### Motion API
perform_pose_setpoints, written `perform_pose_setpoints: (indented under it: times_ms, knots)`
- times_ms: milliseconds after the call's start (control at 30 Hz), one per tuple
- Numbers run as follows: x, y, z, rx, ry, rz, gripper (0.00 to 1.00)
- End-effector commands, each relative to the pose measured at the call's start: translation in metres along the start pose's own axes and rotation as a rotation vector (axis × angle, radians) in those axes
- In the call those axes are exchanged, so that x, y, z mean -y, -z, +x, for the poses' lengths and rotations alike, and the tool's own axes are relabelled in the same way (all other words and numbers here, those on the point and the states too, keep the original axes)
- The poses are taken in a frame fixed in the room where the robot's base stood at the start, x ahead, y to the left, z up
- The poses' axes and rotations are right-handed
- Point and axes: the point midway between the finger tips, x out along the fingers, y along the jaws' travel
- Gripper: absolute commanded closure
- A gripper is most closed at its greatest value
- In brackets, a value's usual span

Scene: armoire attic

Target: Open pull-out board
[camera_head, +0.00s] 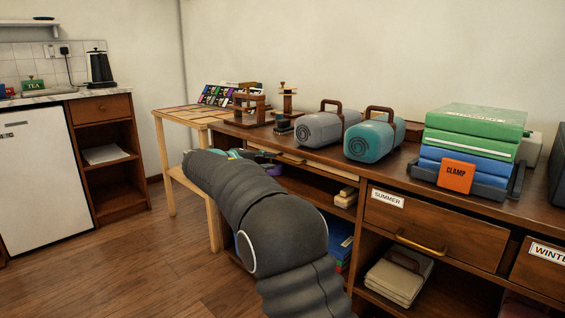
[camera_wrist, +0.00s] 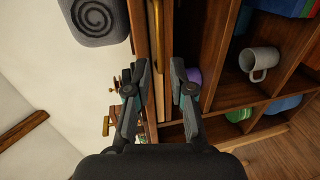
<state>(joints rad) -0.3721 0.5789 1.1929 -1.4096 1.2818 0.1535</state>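The pull-out board (camera_head: 330,169) is a pale, thin strip under the top of the long wooden cabinet. A brass handle (camera_head: 291,159) runs along its front. The board looks flush or nearly flush with the cabinet. In the wrist view, which is turned sideways, the brass handle (camera_wrist: 159,45) runs up the picture between the fingertips. My gripper (camera_wrist: 159,68) is open, one finger on each side of the handle's line, with a visible gap. I cannot tell whether either finger touches it. In the head view my arm mostly hides my gripper (camera_head: 262,160).
Two rounded carriers, grey (camera_head: 326,127) and teal (camera_head: 373,138), stand on the cabinet top above the board. A stack of green and blue boxes (camera_head: 472,132) is at the right. Open shelves below hold a mug (camera_wrist: 259,64). The floor (camera_head: 165,265) at the left is clear.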

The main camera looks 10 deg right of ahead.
Motion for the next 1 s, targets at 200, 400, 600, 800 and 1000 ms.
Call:
perform_pose_setpoints:
  times_ms: [200, 400, 600, 800, 1000]
  knots:
    - [0.001, -0.001, 0.039, 0.003, 0.000, 0.000, 0.78]
    - [0.001, -0.001, 0.060, 0.001, 0.001, 0.000, 0.78]
    - [0.000, -0.001, 0.067, 0.000, 0.001, 0.000, 0.78]
    - [0.000, -0.001, 0.067, 0.000, 0.001, 0.000, 0.78]
    - [0.000, -0.001, 0.066, 0.000, 0.001, 0.000, 1.00]
